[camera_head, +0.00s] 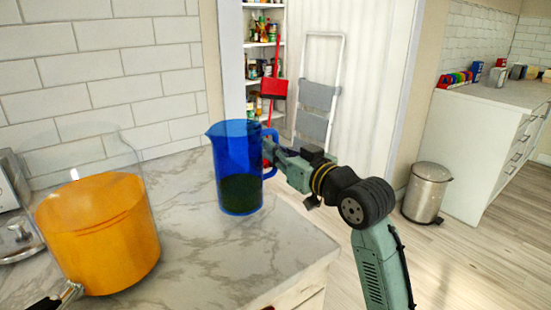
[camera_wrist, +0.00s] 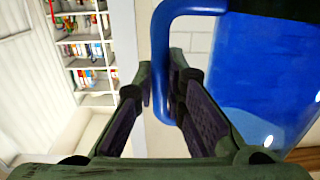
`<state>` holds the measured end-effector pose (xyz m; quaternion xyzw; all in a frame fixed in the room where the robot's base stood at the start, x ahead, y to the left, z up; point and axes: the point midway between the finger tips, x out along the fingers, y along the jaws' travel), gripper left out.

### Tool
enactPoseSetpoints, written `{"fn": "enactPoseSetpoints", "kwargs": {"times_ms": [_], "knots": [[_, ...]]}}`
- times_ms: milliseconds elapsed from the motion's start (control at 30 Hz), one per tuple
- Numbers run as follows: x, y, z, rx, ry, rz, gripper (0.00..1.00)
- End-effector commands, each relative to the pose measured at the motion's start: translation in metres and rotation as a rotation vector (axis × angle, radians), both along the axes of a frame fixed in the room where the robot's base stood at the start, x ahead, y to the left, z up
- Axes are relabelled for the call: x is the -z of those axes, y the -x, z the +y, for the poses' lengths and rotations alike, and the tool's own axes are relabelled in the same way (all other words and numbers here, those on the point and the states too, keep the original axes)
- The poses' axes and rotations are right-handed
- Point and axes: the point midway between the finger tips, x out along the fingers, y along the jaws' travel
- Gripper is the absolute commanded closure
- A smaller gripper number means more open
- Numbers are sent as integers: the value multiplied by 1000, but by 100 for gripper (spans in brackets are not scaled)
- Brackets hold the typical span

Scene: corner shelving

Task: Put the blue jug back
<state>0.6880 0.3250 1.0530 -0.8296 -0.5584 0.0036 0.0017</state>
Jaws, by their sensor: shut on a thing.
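The blue jug (camera_head: 232,152) is translucent, with dark contents in its lower part. In the head view it stands upright over the marble counter near the corner; I cannot tell whether its base touches the counter. My gripper (camera_head: 272,152) is at the jug's right side, at the handle. In the wrist view the jug (camera_wrist: 265,75) fills the right side, and its handle comes down between the fingers of my gripper (camera_wrist: 165,90). The gripper is shut on the handle. The fingertips are partly hidden behind the handle.
A large glass vessel of orange liquid (camera_head: 100,235) stands at the left on the marble counter (camera_head: 195,265). Clear counter lies between it and the jug. Pantry shelves (camera_head: 262,45) and a folded step ladder (camera_head: 318,85) are behind. A metal bin (camera_head: 427,192) stands on the floor at right.

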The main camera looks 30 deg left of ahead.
Motion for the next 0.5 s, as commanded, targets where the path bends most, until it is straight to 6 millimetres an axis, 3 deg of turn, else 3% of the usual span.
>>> {"fn": "enactPoseSetpoints", "kwargs": {"times_ms": [133,333,500], "knots": [[2,-4,5,1,-3,0,100],[26,-5,5,3,-4,4,100],[35,-4,5,2,-3,-1,100]]}}
